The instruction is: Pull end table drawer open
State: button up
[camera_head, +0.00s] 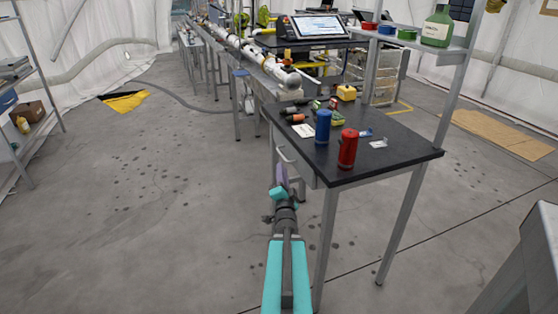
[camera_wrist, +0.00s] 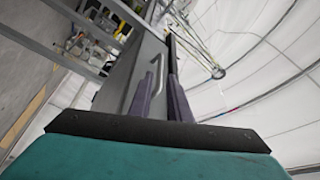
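The end table (camera_head: 402,153) has a dark top and grey metal legs. Its grey drawer front (camera_head: 304,172) is under the left edge of the top and looks closed. A light bar handle (camera_head: 284,154) is on the drawer front. My gripper (camera_head: 281,178), with purple fingers, is low beside the drawer front, just below the handle in the picture. In the wrist view the drawer front (camera_wrist: 134,78) runs up at a slant. The handle (camera_wrist: 154,78) shows between and beyond my open fingers (camera_wrist: 160,95). Contact with the handle cannot be told.
A blue can (camera_head: 323,127), a red can (camera_head: 348,149) and several small items stand on the tabletop. A shelf post (camera_head: 452,95) rises at the table's right. A long bench with white pipe (camera_head: 262,62) stands behind. The floor (camera_head: 150,200) to the left is clear.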

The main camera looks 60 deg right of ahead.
aim_at(281, 154)
jog(key=shift+b+x, duration=0.9)
jog(key=shift+b, duration=1.85)
jog(key=shift+b+x, duration=3.1)
jog(key=shift+x, duration=1.05)
jog(key=shift+c, duration=0.3)
grip_shut()
